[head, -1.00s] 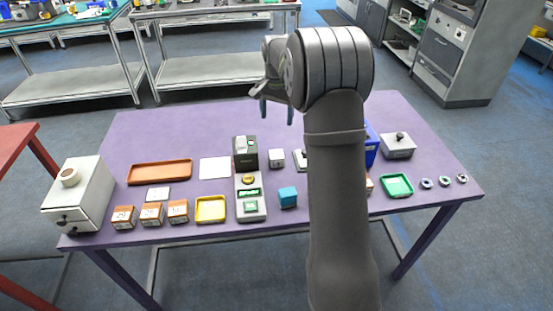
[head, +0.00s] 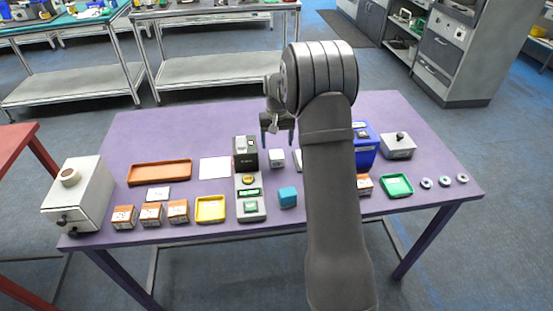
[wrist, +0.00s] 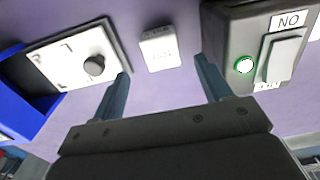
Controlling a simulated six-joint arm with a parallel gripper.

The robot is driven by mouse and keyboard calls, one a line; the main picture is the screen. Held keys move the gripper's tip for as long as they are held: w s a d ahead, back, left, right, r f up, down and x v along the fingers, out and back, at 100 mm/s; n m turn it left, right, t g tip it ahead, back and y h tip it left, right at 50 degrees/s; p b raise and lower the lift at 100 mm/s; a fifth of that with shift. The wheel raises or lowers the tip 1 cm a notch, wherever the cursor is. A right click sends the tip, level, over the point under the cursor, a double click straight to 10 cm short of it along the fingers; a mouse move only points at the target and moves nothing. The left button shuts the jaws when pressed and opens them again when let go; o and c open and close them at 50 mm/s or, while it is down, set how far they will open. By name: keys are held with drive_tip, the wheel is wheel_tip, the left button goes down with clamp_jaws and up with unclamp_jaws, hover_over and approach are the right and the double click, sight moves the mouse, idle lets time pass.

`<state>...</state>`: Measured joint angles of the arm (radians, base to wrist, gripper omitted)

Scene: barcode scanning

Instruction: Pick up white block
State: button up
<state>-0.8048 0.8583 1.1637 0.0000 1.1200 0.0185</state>
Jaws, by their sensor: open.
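The white block (head: 276,158) stands on the purple table, just right of a dark box with a green button. It also shows in the wrist view (wrist: 160,48), upper middle, beyond and between my fingertips, with faint markings on its face. My gripper (head: 277,125) is open and empty, above the table and over the far side of the block in the head view. In the wrist view its two fingers (wrist: 162,75) point toward the block and do not touch it.
The dark box (head: 245,152) stands close to the block's left. In the wrist view a white panel with a black knob (wrist: 95,65) and a blue bin (wrist: 22,105) lie on the other side. My arm hides part of the table.

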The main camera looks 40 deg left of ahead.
sight(276, 154)
drive_tip(key=shift+a+f, duration=0.1)
drive_tip(key=shift+f, duration=3.5)
drive_tip(key=c, duration=1.1)
